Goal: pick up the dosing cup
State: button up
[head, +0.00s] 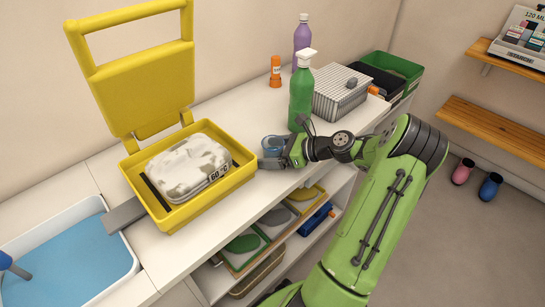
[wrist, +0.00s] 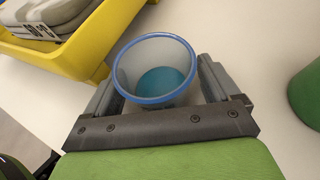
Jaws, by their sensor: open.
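The dosing cup is a small translucent cup with a blue rim (wrist: 153,99) and blue-green at its bottom. It stands upright on the white counter in the wrist view. My gripper (wrist: 158,88) is open, with one finger on each side of the cup. I cannot tell whether either finger touches it. In the head view my gripper (head: 272,162) is low over the counter, just right of the yellow case.
The open yellow case (head: 178,215) holds a whitish block marked 60 °C. A green spray bottle (head: 301,95) stands behind my gripper, with a striped box (head: 335,92) to its right. A white tray with blue inside (head: 75,265) is at left. Shelves below hold several colored items.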

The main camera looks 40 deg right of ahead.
jog(key=shift+s+r, duration=0.1)
jog(key=shift+r, duration=0.05)
jog(key=shift+c, duration=0.6)
jog(key=c, duration=0.9)
jog(key=shift+c, duration=0.2)
notch_tip(320, 180, up, 10)
jog(key=p, duration=0.5)
